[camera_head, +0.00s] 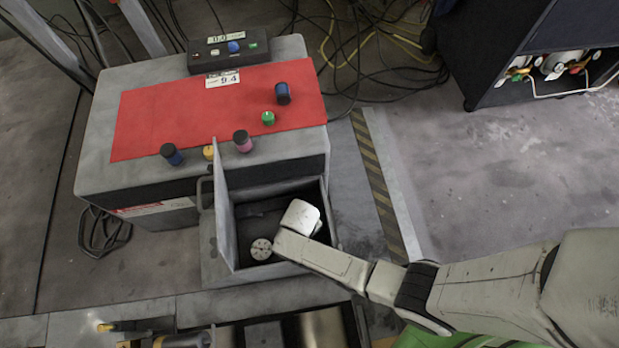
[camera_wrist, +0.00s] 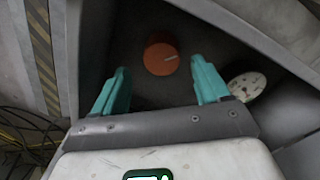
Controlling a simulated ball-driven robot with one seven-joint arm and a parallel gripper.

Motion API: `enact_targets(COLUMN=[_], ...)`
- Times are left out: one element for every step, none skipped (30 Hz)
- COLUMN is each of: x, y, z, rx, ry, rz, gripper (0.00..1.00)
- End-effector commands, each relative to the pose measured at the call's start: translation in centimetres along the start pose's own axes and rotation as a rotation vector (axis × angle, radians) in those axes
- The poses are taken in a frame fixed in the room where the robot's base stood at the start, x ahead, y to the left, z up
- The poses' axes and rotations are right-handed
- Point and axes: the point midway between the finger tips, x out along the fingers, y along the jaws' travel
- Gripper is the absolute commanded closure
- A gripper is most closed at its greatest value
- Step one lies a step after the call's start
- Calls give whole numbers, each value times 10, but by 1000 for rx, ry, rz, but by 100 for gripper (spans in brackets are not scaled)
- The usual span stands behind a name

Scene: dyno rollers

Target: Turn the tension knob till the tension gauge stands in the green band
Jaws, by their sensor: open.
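The tension knob (camera_wrist: 161,56) is an orange round knob with a pale mark on its face, inside the dark open compartment; in the wrist view it stands ahead of my gripper, between the lines of the two fingers. My gripper (camera_wrist: 160,82) has two teal fingers, wide apart and empty, apart from the knob. The tension gauge (camera_wrist: 247,86) is a white round dial to the right of the knob; it also shows in the head view (camera_head: 261,249). Its needle and any green band are too small to tell. In the head view my wrist hides the knob and the fingers.
The compartment's opened door (camera_head: 224,205) stands upright at its left side, and grey walls surround the opening. The red-topped bench (camera_head: 190,115) behind carries several coloured knobs and a small display box (camera_head: 229,50). Cables lie on the floor behind.

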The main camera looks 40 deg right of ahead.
Motion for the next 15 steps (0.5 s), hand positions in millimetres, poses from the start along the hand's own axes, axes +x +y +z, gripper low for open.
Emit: enact_targets(x=[-17, -23, -30, -35, -40, -46, -50, -54, -58, -60, -62, -64, -66, -67, -67], y=[1, 1, 1, 1, 1, 2, 2, 2, 2, 2, 2, 2, 2, 2, 2], z=[0, 0, 0, 0, 0, 0, 0, 0, 0, 0, 0, 1, 0, 0, 0], rx=[1, 1, 2, 2, 2, 2, 2, 2, 2, 2, 2, 2, 2, 2, 2], ry=[2, 3, 2, 2, 3, 2, 3, 3, 2, 2, 2, 2, 2, 2, 2], rz=[-1, -1, 0, 0, 0, 0, 0, 0, 0, 0, 0, 0, 1, 1, 1], gripper=[25, 25, 25, 25, 25, 25, 25, 25, 25, 25, 25, 25, 25, 25, 25])
